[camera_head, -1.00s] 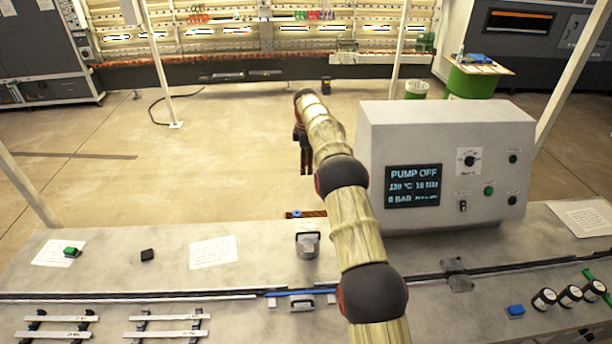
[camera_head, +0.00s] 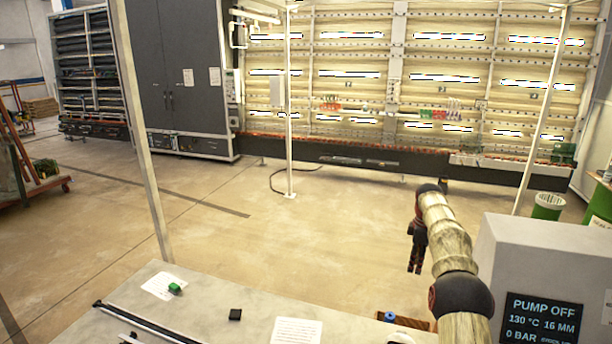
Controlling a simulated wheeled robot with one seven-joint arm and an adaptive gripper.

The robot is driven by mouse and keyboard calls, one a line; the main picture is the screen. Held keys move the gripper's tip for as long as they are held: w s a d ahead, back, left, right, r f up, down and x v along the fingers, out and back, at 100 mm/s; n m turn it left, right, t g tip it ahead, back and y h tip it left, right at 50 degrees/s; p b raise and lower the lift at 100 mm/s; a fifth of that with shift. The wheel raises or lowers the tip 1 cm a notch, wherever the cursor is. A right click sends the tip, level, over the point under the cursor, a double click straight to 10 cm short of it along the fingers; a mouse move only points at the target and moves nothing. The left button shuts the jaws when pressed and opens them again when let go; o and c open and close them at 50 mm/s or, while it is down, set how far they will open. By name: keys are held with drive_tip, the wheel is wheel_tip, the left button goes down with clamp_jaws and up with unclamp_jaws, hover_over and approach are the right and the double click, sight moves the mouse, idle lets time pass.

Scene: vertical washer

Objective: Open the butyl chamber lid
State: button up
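My gripper (camera_head: 415,264) hangs fingers-down at the end of my arm, right of centre in the head view, apart from anything. It appears beyond the table's far edge. Its fingers are small and dark, and I cannot tell whether they are open or shut. The butyl chamber lid cannot be made out. The top of a grey fitting (camera_head: 397,339) shows at the bottom edge, and the rest of it is cut off.
The grey table (camera_head: 210,305) fills the bottom, with a green-topped piece (camera_head: 175,288), a black block (camera_head: 235,314) and a paper sheet (camera_head: 297,332). The control box (camera_head: 545,255) reads PUMP OFF, 130 °C, 16 MM, 0 BAR. White posts (camera_head: 145,150) rise around the table. Open floor lies behind.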

drive_tip(key=s+a+f+m, duration=0.1)
drive_tip(key=s+f+m, duration=0.3)
drive_tip(key=f+m, duration=0.25)
drive_tip(key=s+a+r+m+b, duration=0.25)
drive_tip(key=s+a+b, duration=0.35)
drive_tip(key=s, duration=0.6)
drive_tip(key=s+a+r+m+b, duration=0.1)
drive_tip(key=s+a+m+b, duration=0.3)
drive_tip(key=s+a, duration=0.6)
drive_tip(key=s+a+f+t+b, duration=0.1)
drive_tip(key=s+a+f+b, duration=0.1)
drive_tip(key=s+b, duration=0.3)
drive_tip(key=s+a+f+t+b, duration=0.2)
drive_tip(key=s+a+b, duration=0.1)
drive_tip(key=s, duration=1)
drive_tip(key=s+a+f+t+b, duration=0.1)
drive_tip(key=s+a+f+b, duration=0.1)
drive_tip(key=s+b, duration=0.4)
drive_tip(key=s+a, duration=0.1)
drive_tip(key=s, duration=0.2)
drive_tip(key=shift+s+f+n+t+b, duration=0.2)
drive_tip(key=shift+f+n+t+b, duration=0.05)
drive_tip(key=shift+n+t+b, duration=0.15)
drive_tip(key=shift+a, duration=0.1)
